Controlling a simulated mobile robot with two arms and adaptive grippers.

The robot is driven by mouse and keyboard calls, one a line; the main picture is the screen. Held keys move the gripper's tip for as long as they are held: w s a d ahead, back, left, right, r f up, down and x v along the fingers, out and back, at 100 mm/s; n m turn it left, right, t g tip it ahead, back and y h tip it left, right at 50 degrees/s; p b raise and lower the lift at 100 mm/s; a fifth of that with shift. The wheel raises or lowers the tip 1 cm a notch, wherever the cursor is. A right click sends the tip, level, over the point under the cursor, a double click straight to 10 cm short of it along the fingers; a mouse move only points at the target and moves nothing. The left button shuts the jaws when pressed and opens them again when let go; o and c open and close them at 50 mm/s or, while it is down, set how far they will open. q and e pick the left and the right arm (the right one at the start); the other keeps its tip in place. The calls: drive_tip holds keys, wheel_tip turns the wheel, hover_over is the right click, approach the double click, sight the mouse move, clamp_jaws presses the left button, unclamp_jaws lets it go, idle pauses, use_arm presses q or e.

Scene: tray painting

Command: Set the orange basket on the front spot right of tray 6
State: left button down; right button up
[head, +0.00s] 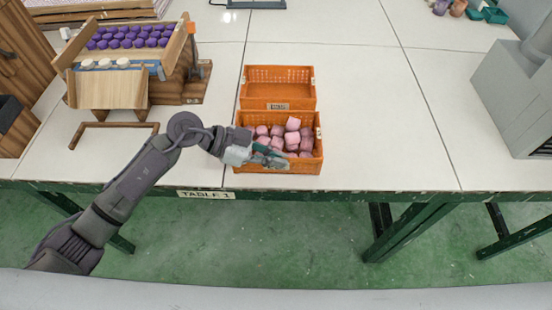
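An orange basket (318,157) full of pink, rounded blocks stands near the front edge of the white table. A second orange basket (278,74) stands directly behind it and looks empty. Both have a small label on the front wall. My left gripper (276,157) is over the front part of the filled basket, in front of some blocks. Its fingers are small and partly blend with the basket, so I cannot tell whether they are open or shut, or touching anything. No tray marked 6 can be made out. My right gripper is out of view.
A wooden rack (112,94) with rows of purple pieces stands at the left, with a wooden bracket (114,127) before it. A grey machine (512,95) stands at the right. The white table (390,120) is clear between the baskets and the machine.

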use_arm(q)
drive_tip(key=shift+f, duration=0.2)
drive_tip(key=shift+f, duration=0.15)
drive_tip(key=c, duration=1.3)
unclamp_jaws()
drive_tip(key=shift+a+r, duration=0.25)
drive_tip(key=shift+a, duration=0.05)
drive_tip(key=v, duration=1.1)
drive_tip(key=shift+a+r, duration=0.1)
drive_tip(key=shift+a, duration=0.1)
